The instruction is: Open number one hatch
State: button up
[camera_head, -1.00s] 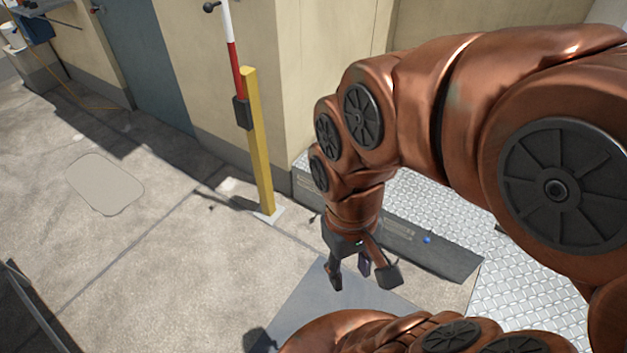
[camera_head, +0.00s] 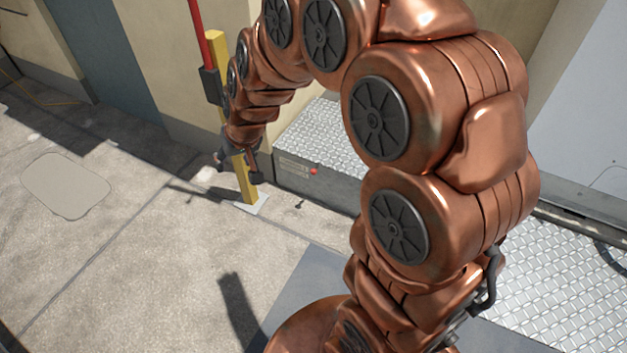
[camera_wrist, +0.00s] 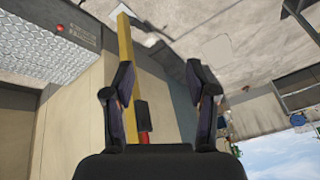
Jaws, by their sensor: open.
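No hatch marked number one can be made out. A low step (camera_head: 310,186) with a tread-plate top has a small label and a red knob-like spot (camera_head: 313,171) on its front. In the wrist view the red spot (camera_wrist: 60,28) and label lie at the upper left, outside my fingers. My gripper (camera_head: 238,168) is open and points down, overlapping the yellow post (camera_head: 243,180) in the head view; contact cannot be told. In the wrist view the fingers of my gripper (camera_wrist: 163,82) are apart, with the post (camera_wrist: 124,50) behind the left one.
A red pole (camera_head: 196,40) with a black box (camera_head: 210,86) stands against the post. A pale flat patch (camera_head: 66,185) lies on the open concrete at left. The wall and a blue-grey door (camera_head: 115,60) stand behind. Tread plate (camera_head: 560,290) covers the right side.

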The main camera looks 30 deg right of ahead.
aim_at(314, 171)
jog(key=w+d+f+m+t+h+b, duration=0.1)
jog(key=w+d+f+t+b, duration=0.15)
jog(key=w+f+b, duration=0.45)
jog(key=w+d+f+m+t+h+b, duration=0.15)
jog(key=w+d+f, duration=0.25)
jog(key=w+f, duration=0.55)
jog(key=w+d+f+m+t+h+b, duration=0.15)
jog(key=w+d+f+b, duration=0.25)
jog(key=w+f+b, duration=0.4)
jog(key=s+d+f+m+t+h+b, duration=0.1)
jog(key=d+f+h+b, duration=0.55)
jog(key=d+f, duration=0.6)
jog(key=s+d+f+m+t+h+b, duration=0.15)
jog(key=d+f+h+b, duration=0.5)
jog(key=f, duration=0.95)
jog(key=shift+g+y, duration=0.3)
jog(key=shift+y, duration=0.6)
jog(key=b+x, duration=0.1)
jog(key=x, duration=0.2)
jog(key=b+x, duration=0.1)
jog(key=x, duration=0.1)
jog(key=s+d+b+x, duration=0.1)
jog(key=x, duration=0.2)
jog(key=shift+w+d, duration=0.2)
jog(key=shift+w, duration=0.05)
jog(key=shift+w+d+r, duration=0.15)
jog(key=shift+w+d, duration=0.3)
jog(key=shift+w, duration=0.05)
grip_shut()
